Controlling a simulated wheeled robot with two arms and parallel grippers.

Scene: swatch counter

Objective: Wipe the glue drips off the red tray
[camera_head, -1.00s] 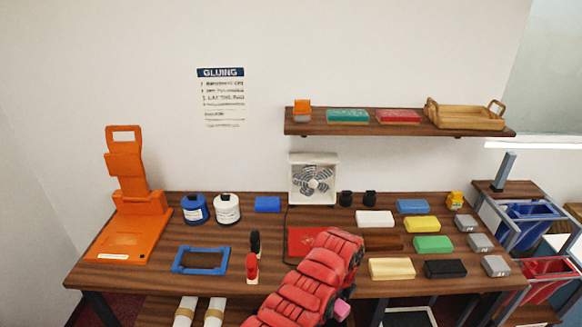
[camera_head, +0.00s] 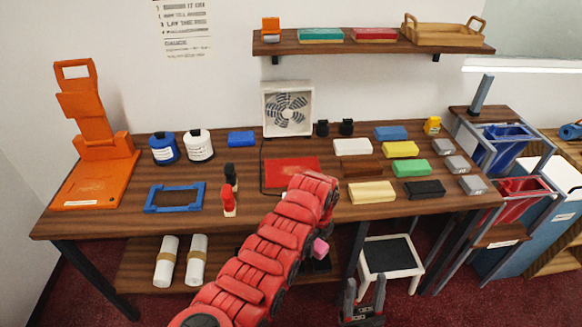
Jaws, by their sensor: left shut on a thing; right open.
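The red tray (camera_head: 280,175) lies flat at the middle of the counter, in front of the white fan. My red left arm covers its right front part. I cannot make out glue drips on it at this size. My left gripper (camera_head: 320,260) is mostly hidden behind its own arm, low in front of the counter's front edge. It is shut on a small pink block-like thing (camera_head: 320,248), only partly seen and apart from the tray in the picture. My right gripper (camera_head: 365,287) is open and empty at the bottom, in front of the white stool.
Coloured blocks (camera_head: 400,149) fill the counter right of the tray. The fan (camera_head: 288,108) is behind. A white stool (camera_head: 391,284) stands below the counter.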

